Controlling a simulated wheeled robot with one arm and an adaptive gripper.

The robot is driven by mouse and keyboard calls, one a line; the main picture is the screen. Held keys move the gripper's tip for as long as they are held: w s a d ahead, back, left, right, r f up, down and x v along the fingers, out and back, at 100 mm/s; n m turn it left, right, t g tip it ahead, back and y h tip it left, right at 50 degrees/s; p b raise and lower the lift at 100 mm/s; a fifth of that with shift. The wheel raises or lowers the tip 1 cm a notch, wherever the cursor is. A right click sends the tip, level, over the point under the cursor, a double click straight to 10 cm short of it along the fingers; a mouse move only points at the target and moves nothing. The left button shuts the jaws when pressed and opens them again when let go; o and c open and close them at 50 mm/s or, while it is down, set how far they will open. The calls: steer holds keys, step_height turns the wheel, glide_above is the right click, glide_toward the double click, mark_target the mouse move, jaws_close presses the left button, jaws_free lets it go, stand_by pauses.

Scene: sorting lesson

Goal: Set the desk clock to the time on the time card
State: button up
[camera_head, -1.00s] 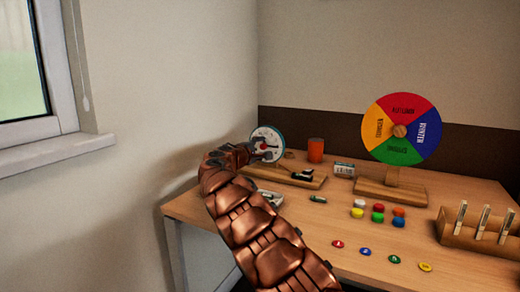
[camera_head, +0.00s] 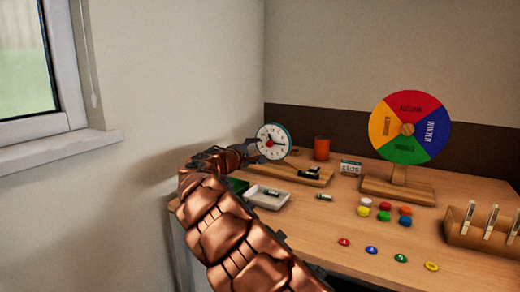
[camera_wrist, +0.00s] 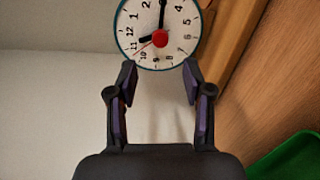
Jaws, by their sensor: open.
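The desk clock (camera_head: 273,142) is white-faced with a teal rim and stands at the back left of the desk. In the wrist view its face (camera_wrist: 170,18) looks rotated; the short black hand points between 11 and 12, the long one near 3. A red knob (camera_wrist: 160,38) sits at its centre. My gripper (camera_wrist: 158,68) is open and empty, its fingertips at the clock's lower edge in that view, apart from the knob. In the head view the gripper (camera_head: 257,152) is left of the clock. The time card (camera_head: 350,167) stands right of the clock; its digits are too small to read surely.
A white tray (camera_head: 256,198) and a green tray (camera_head: 236,185) lie near my arm. An orange cup (camera_head: 322,148), a colour wheel (camera_head: 420,110) on a wooden stand, several coloured caps (camera_head: 384,206) and a wooden rack (camera_head: 480,235) occupy the desk. Some front desktop is bare.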

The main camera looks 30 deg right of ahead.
steer(key=shift+v, duration=1.9)
steer(key=s+d+r+m+g+y+p, duration=0.1)
steer(key=s+r+m+g+p, duration=0.2)
steer(key=s+p, duration=0.45)
steer(key=s+d+r+m+g+y+p, duration=0.15)
steer(key=s+r+p, duration=0.35)
steer(key=s, duration=0.5)
steer(key=s+d+r+m+g+y+p, duration=0.1)
steer(key=s+r+m+g+y+p, duration=0.15)
steer(key=s+r+p, duration=0.4)
steer(key=s+a+g+y+p, duration=0.3)
steer(key=s+a+y+p, duration=0.7)
steer(key=s+a+p, duration=0.8)
steer(key=s+a, duration=0.8)
steer(key=s, duration=0.4)
steer(key=shift+s+r+m, duration=0.15)
steer(key=shift+m, duration=0.25)
steer(key=shift+d, duration=0.1)
